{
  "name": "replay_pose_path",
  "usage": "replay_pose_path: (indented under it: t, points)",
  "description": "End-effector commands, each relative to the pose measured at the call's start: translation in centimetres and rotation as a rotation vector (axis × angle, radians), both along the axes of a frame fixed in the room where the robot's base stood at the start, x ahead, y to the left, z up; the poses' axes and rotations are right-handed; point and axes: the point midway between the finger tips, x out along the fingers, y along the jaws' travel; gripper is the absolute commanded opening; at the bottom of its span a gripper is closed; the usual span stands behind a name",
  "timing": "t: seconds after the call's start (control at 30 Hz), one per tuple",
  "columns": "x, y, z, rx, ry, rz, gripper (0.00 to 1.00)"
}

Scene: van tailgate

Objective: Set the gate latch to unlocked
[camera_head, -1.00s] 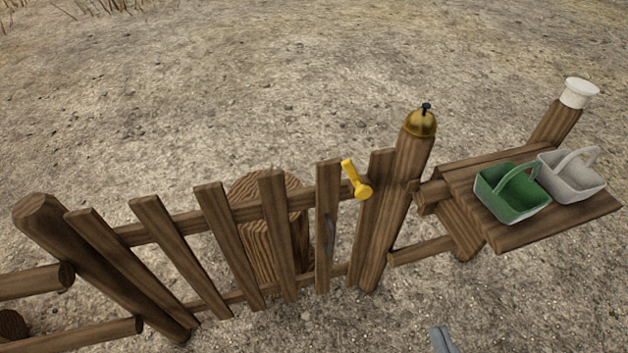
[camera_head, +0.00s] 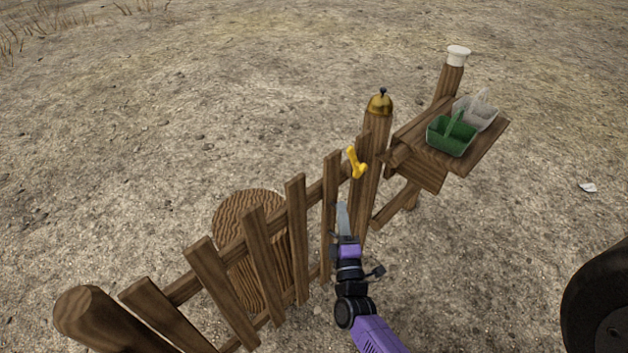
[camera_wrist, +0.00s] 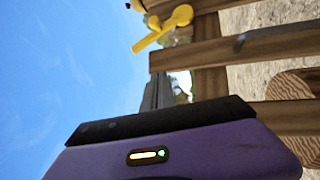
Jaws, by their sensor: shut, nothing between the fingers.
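The yellow gate latch (camera_head: 356,163) sits near the top of the wooden gate (camera_head: 255,250), beside the thick gate post (camera_head: 374,170). Its handle tilts up and to the left in the head view. In the wrist view the latch (camera_wrist: 165,28) shows near the top, its handle slanting down to the left. My gripper (camera_head: 342,213) is shut and empty. It is in front of the gate, lower in the picture than the latch and apart from it. The gripper (camera_wrist: 158,90) also shows in the wrist view, with its tips pointing up toward the latch.
A brass bell (camera_head: 380,103) tops the gate post. A round log (camera_head: 228,225) stands behind the gate. A dark wheel-like shape (camera_head: 600,305) fills the lower right.

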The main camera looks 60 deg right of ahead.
Motion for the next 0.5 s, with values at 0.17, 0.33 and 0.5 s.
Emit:
replay_pose_path:
  t: [0.17, 0.33, 0.5]
  points:
    - [-1.3, -0.2, -0.6, -0.138, 0.175, -0.109, 0.0]
    - [-1.4, -0.3, -0.3, -0.202, 0.249, -0.145, 0.0]
    - [-0.6, -1.4, 0.2, -0.209, 0.254, -0.148, 0.0]
